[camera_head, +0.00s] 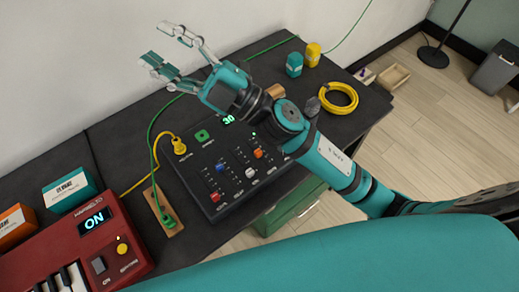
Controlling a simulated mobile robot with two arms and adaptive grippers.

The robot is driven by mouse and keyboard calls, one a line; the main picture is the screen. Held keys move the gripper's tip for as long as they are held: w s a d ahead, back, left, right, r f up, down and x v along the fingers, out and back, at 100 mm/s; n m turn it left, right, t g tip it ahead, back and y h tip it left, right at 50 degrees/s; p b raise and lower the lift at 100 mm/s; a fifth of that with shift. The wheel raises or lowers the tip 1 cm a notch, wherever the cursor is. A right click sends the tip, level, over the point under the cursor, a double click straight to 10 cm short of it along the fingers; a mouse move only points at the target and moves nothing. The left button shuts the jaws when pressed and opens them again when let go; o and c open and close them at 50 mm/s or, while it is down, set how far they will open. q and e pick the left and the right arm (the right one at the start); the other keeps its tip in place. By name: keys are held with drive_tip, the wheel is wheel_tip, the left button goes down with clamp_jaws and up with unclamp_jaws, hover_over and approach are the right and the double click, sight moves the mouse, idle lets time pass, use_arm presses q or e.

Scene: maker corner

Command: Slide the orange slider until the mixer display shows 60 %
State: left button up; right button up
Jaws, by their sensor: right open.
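The black mixer (205,170) lies on the dark table, partly covered by my right arm. Its small green display (229,120) appears to read 30; my wrist is close to it and may hide part of it. The orange slider cap (258,154) is on the mixer's right side, close to my forearm. My right gripper (160,45) is open and empty, beyond the mixer toward the wall, apart from the orange slider. My left gripper is out of view.
A red keyboard (135,262) with an "ON" display stands at the left. A wooden strip (155,203) with a green plug and cables lies beside the mixer. A yellow cable coil (338,98) and teal (294,64) and yellow (313,54) containers stand to the right.

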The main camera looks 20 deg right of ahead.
drive_tip(key=s+a+f+n+g+h, duration=0.1)
drive_tip(key=s+a+f+n+g, duration=0.3)
drive_tip(key=n+g, duration=0.45)
drive_tip(key=s+a+f+n+g+h, duration=0.1)
drive_tip(key=s+a+f+n+g, duration=0.1)
drive_tip(key=s+a+n+g, duration=0.4)
drive_tip(key=n+h, duration=0.3)
drive_tip(key=h, duration=1.5)
hover_over(260, 153)
wheel_tip(260, 153, down, 13)
drive_tip(key=shift+m+t, duration=0.25)
wheel_tip(260, 153, down, 17)
drive_tip(key=shift+p, duration=1.25)
clamp_jaws()
